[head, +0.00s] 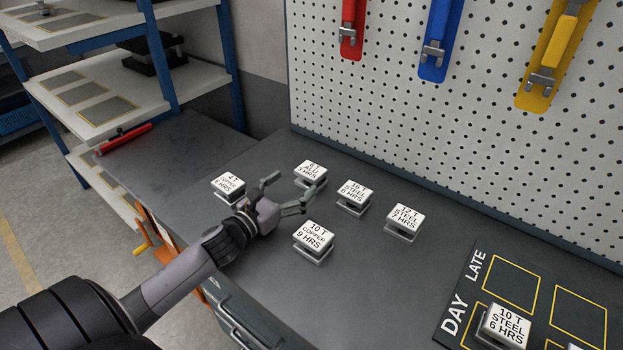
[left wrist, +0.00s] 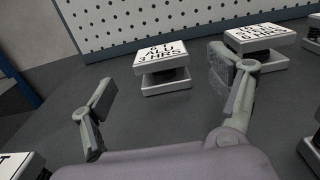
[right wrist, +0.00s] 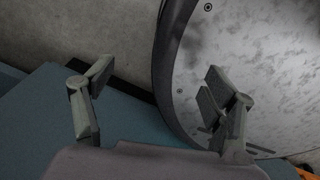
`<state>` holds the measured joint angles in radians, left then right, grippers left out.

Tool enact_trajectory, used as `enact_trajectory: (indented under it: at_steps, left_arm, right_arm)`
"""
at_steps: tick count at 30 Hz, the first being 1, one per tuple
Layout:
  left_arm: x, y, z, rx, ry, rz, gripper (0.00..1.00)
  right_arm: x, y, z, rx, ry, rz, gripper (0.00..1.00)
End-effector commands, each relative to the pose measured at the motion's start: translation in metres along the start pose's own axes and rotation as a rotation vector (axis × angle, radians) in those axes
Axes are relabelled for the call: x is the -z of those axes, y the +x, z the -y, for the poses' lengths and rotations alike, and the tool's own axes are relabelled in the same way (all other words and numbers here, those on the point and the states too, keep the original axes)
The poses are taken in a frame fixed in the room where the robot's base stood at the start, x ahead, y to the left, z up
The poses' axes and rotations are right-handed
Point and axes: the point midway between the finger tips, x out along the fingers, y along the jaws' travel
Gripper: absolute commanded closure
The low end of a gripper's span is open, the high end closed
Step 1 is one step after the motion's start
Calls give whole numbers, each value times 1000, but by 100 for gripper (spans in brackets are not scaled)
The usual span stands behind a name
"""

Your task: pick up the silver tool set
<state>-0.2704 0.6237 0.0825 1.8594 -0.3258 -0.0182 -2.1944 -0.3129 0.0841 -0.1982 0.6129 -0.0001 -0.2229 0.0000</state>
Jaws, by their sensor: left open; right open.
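Nothing in view is plainly a silver tool set; the silver things are several small spool-shaped blocks with white labelled tops. My left gripper (head: 295,184) is open and empty above the grey bench, its fingers pointing at the block marked ALU (head: 311,172). In the left wrist view this block (left wrist: 163,75) stands upright beyond and between the fingertips, apart from them. Other blocks are a 4 T copper one (head: 228,188), a 10 T copper one (head: 314,240) and steel ones (head: 355,197) to the right. My right gripper (right wrist: 158,76) is open and empty.
A pegboard (head: 400,120) with red, blue and yellow hanging tools (head: 438,40) stands behind the bench. A dark DAY/LATE board (head: 465,310) holds a steel block (head: 503,325). Shelves (head: 100,90) stand at left. A large round disc (right wrist: 250,70) is near my right gripper.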

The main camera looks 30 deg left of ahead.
Motion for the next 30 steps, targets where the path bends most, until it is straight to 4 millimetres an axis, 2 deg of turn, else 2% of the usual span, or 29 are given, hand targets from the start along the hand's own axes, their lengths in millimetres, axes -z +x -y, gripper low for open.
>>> enact_trajectory:
  at_steps: [2,10,19,24,30]
  left_arm:
    - [-3,10,0,0,2,3,18]
    - [-3,27,-1,-1,0,0,18]
    - [-3,67,0,-1,-2,0,18]
    - [-2,75,0,0,-1,-1,18]
    - [-1,75,0,0,-1,-2,19]
  right_arm:
    - [4,-2,0,0,0,-5,22]
    - [20,-4,1,2,0,-29,22]
    - [21,-9,5,6,0,-31,22]
    - [20,-9,5,6,0,-29,22]
    - [16,-9,4,5,0,-24,22]
